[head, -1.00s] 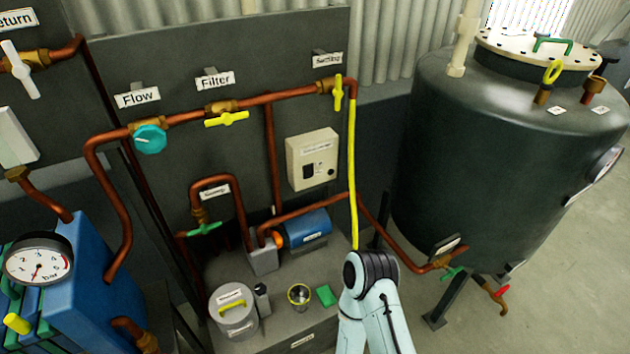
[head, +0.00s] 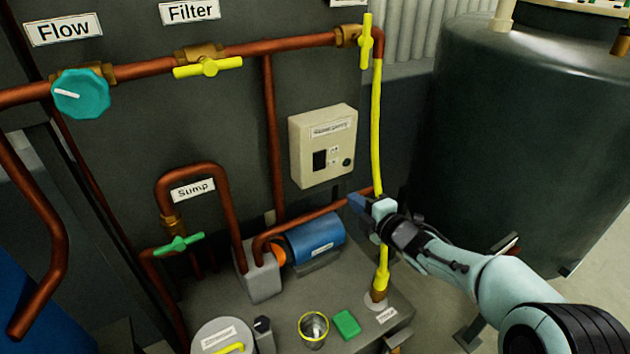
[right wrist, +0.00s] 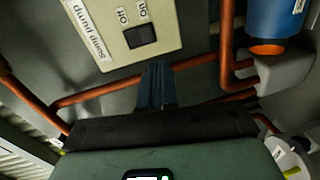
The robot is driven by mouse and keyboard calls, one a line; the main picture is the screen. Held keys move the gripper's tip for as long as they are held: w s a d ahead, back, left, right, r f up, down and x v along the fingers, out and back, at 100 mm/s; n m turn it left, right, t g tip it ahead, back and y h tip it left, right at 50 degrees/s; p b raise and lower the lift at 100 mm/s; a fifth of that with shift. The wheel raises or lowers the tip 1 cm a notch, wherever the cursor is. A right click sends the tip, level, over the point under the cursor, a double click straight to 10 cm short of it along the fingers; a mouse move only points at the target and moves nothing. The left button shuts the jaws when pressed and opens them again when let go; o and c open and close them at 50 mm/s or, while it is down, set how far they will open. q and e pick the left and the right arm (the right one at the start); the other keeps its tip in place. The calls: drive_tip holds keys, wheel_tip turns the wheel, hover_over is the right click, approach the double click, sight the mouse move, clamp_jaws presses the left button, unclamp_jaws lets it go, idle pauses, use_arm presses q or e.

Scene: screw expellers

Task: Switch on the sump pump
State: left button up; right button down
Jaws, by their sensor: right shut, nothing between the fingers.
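The sump pump switch box (head: 323,146) is a cream box on the dark panel, with a label, a black rocker switch (head: 320,159) and a small round black knob. In the right wrist view the box (right wrist: 108,47) appears upside down, with "On" and "Off" marks beside the dark rocker (right wrist: 140,35). My right gripper (head: 355,201) is shut and empty, below and right of the box, apart from it in the head view. Its blue fingers (right wrist: 158,85) point toward the rocker. The blue pump motor (head: 315,236) sits below the box. My left gripper is out of view.
A yellow hose (head: 376,130) runs down just right of the box, close to my right gripper. Copper pipes (head: 270,130) cross the panel. A green sponge-like block (head: 347,323) and a metal cup (head: 313,328) stand on the bench below. A large dark tank (head: 510,130) stands at right.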

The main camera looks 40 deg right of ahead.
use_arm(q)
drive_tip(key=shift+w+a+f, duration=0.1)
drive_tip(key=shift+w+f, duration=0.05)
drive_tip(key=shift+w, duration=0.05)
use_arm(e)
drive_tip(key=shift+s+d+r+n, duration=0.1)
drive_tip(key=shift+d+r+n, duration=0.1)
drive_tip(key=shift+r, duration=0.3)
drive_tip(key=shift+s+d+r+n, duration=0.1)
drive_tip(key=shift+r+n, duration=0.1)
drive_tip(key=shift+r, duration=0.25)
drive_tip(key=b, duration=0.1)
approach(321, 167)
drive_tip(key=w, duration=0.3)
drive_tip(key=w+f, duration=0.1)
drive_tip(key=w, duration=0.1)
drive_tip(key=shift+w+d+f, duration=0.1)
drive_tip(key=shift+w+d, duration=0.2)
drive_tip(key=shift+w, duration=0.05)
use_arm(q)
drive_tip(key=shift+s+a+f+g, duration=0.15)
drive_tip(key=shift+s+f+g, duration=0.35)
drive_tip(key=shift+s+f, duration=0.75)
use_arm(e)
drive_tip(key=shift+w, duration=0.45)
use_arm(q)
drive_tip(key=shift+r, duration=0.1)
